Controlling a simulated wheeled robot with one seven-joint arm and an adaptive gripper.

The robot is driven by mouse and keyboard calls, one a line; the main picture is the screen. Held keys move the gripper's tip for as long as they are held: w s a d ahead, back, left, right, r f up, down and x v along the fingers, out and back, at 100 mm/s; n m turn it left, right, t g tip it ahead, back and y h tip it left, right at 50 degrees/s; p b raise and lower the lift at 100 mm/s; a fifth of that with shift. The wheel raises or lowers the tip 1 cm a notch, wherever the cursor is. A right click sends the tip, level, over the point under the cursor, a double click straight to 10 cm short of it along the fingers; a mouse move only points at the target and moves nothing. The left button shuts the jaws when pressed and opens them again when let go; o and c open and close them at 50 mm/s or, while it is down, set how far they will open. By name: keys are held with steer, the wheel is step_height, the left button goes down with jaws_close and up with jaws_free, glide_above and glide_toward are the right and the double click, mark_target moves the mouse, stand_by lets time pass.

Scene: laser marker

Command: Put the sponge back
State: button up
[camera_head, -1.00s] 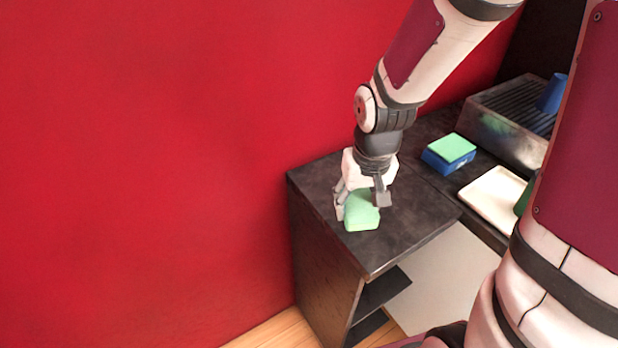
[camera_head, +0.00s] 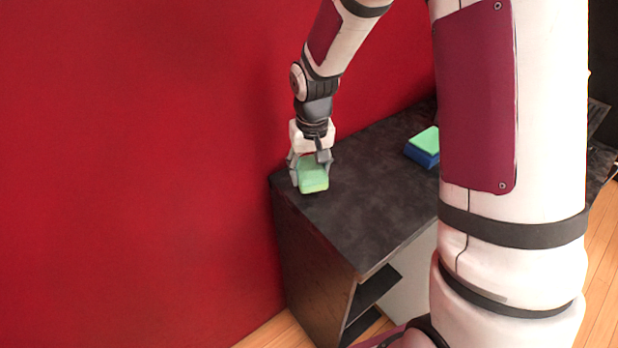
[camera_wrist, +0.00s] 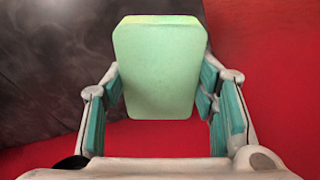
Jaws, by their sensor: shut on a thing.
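A light green sponge (camera_head: 313,175) with a yellowish lower edge is between the fingers of my gripper (camera_head: 310,168), at the left end of the dark counter (camera_head: 370,200) beside the red wall. My gripper is shut on it and points down. In the wrist view the sponge (camera_wrist: 160,68) fills the middle between the two teal-padded fingers. Whether its underside touches the counter or hangs just above it, I cannot tell. A blue sponge holder (camera_head: 421,156) with a green top (camera_head: 426,140) stands further right on the counter, partly hidden by my arm.
The red wall (camera_head: 130,170) runs close along the counter's left and back side. The counter's front part is clear. Open shelves (camera_head: 370,300) show below its front edge. My arm hides much of the right side.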

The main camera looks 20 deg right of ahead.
mark_target(309, 178)
steer(key=shift+w, duration=0.25)
steer(key=shift+f, duration=1.75)
steer(key=shift+f, duration=0.15)
steer(key=o, duration=1.2)
steer(key=shift+o, duration=0.2)
